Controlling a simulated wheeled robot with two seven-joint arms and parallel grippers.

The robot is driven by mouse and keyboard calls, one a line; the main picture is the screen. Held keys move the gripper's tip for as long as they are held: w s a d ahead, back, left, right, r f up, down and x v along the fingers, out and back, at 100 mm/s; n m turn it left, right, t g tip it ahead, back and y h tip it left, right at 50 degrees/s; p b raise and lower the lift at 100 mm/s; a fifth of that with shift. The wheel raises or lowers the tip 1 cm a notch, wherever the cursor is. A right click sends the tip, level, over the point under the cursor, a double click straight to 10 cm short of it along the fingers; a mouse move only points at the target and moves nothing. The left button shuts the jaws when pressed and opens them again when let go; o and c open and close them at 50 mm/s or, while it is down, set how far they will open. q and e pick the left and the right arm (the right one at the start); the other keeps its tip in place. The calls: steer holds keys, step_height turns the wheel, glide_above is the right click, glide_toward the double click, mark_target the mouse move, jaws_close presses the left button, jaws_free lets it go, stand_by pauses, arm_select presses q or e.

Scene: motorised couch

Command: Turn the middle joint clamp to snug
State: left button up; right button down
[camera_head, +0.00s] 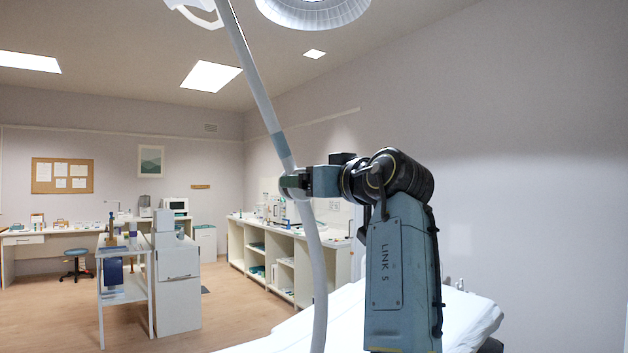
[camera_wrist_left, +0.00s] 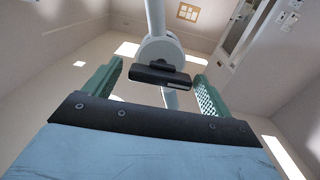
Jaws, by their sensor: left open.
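A white jointed arm hangs from the ceiling; its upper tube (camera_head: 250,70) has a teal band, and its lower tube (camera_head: 316,270) runs down to the bottom edge. In the left wrist view the joint is a round white knuckle (camera_wrist_left: 162,50) with a dark bar-shaped clamp handle (camera_wrist_left: 160,78). My left gripper (camera_head: 296,182) is at this joint, reaching it from the right in the head view. Its green fingers (camera_wrist_left: 158,72) are open, one on each side of the handle, with visible gaps. The head view hides most of the clamp behind the gripper. My right gripper is not in view.
A round ceiling lamp (camera_head: 312,10) is above. A white-covered couch (camera_head: 455,310) lies below and behind my arm. A shelved counter (camera_head: 292,255), a small cart (camera_head: 125,270) and a stool (camera_head: 76,255) stand farther back.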

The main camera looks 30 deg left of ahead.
arm_select(q)
steer(key=shift+a, duration=0.2)
steer(key=c, duration=1)
